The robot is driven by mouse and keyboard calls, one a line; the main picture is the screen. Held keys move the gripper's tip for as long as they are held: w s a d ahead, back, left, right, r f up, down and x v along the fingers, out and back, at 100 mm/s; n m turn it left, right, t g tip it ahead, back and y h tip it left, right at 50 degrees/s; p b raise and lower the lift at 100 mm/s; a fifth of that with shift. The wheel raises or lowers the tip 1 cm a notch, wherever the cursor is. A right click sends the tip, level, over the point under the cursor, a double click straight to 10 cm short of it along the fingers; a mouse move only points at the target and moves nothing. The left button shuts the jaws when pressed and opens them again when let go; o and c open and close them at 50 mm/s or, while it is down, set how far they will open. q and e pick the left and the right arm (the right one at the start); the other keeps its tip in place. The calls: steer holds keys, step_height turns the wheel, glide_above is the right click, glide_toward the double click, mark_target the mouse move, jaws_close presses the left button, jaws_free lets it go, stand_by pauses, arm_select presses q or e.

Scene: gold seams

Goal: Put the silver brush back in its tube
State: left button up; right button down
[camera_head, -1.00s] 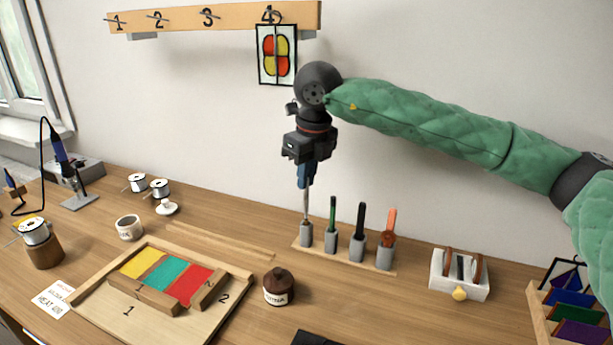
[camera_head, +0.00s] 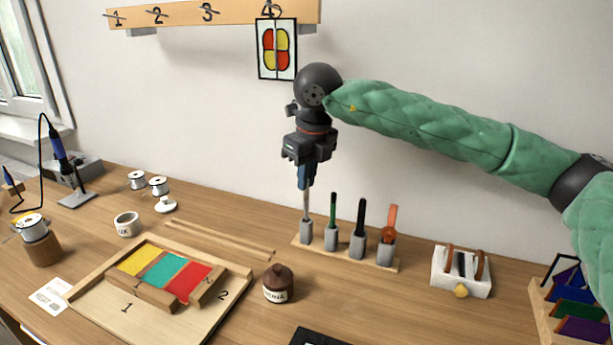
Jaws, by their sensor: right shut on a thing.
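My right gripper (camera_head: 306,180) points straight down above the left end of the tube rack (camera_head: 345,255). Its blue fingers are shut on the silver brush (camera_head: 306,205), which hangs upright. The brush's lower end meets the leftmost grey tube (camera_head: 306,231); it looks to be in the mouth of the tube, but how deep is hidden. The other tubes hold a green-handled (camera_head: 333,208), a black-handled (camera_head: 361,217) and an orange-handled tool (camera_head: 390,222). My left gripper is not in view.
A brown jar (camera_head: 278,284) stands in front of the rack. A wooden board with coloured glass (camera_head: 205,325) lies to the left, and a white holder (camera_head: 461,271) stands to the right. A framed glass panel (camera_head: 277,48) hangs from hook 4, close to my right wrist.

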mark_target(305, 209)
steer(key=shift+f+b, duration=0.95)
steer(key=shift+f, duration=0.2)
steer(key=shift+b, duration=0.35)
stand_by(0.6)
steer(key=shift+f+b, duration=0.9)
steer(key=shift+f, duration=0.25)
stand_by(0.5)
steer(key=c, duration=0.9)
jaws_free()
steer(key=shift+c, duration=0.2)
steer(key=shift+r+p, duration=0.85)
steer(key=shift+r, duration=2.65)
